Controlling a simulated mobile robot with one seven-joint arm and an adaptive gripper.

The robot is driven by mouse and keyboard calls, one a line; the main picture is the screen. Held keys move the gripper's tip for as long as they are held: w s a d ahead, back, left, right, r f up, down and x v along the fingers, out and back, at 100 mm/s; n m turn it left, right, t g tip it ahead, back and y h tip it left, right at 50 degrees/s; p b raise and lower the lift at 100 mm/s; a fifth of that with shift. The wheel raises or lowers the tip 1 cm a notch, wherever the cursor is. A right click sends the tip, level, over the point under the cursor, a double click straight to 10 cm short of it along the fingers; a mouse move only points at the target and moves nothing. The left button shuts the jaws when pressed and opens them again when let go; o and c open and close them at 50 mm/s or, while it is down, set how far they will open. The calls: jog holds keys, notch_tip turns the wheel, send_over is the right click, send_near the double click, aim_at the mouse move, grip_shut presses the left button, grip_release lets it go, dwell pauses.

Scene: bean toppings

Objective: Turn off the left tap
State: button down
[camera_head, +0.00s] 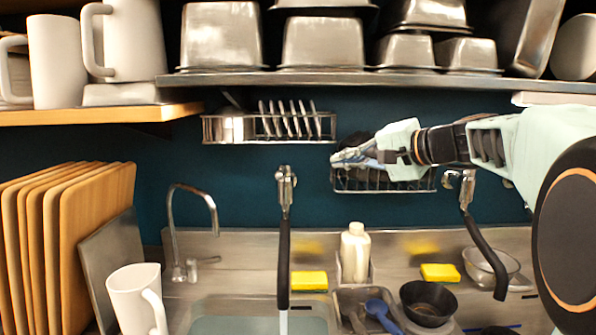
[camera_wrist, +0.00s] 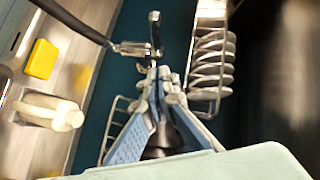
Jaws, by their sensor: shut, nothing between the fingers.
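The left wall tap (camera_head: 286,184) is chrome, with a black hose (camera_head: 284,250) hanging over the sink. A thin pale stream of water (camera_head: 283,321) shows below the hose end. My gripper (camera_head: 336,158) is shut and empty, to the right of this tap and slightly higher, pointing left. In the wrist view my gripper (camera_wrist: 158,75) has its fingertips close to the tap (camera_wrist: 132,48) and its upright lever (camera_wrist: 155,30); I cannot tell whether they touch. A second wall tap (camera_head: 464,184) with a black hose is at the right, partly behind my arm.
A wire rack with plates (camera_head: 290,122) hangs just above and left of my gripper. Another wire rack (camera_head: 370,183) is behind and below it. A chrome gooseneck faucet (camera_head: 190,228), a white bottle (camera_head: 354,250) and yellow sponges (camera_head: 309,281) stand along the counter.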

aim_at(281, 171)
jog(key=x, duration=0.4)
jog(key=s+a+p+x, duration=0.1)
jog(key=x, duration=0.3)
jog(key=s+a+f+p+x, duration=0.1)
jog(key=x, duration=0.3)
jog(key=shift+w+a, duration=0.2)
jog(key=shift+s+a+f+m+t+h+b, duration=0.1)
jog(key=shift+a+m+t+h+b, duration=0.25)
jog(key=shift+b, duration=0.2)
jog(key=shift+s+a+f+m+t+h+b, duration=0.15)
jog(key=shift+a+m+h+b, duration=0.15)
jog(key=shift+a+b, duration=0.2)
jog(key=shift+s+a+r+m+t+h+b, duration=0.1)
jog(key=shift+a+r+m+t+h+b, duration=0.1)
jog(key=shift+a+m+t+h+b, duration=0.5)
jog(key=shift+w+a+h, duration=0.15)
jog(key=shift+a, duration=0.65)
jog(key=shift+w+a+h, duration=0.1)
jog(key=shift+w+a, duration=0.1)
jog(key=shift+a, duration=0.6)
jog(key=shift+r, duration=0.1)
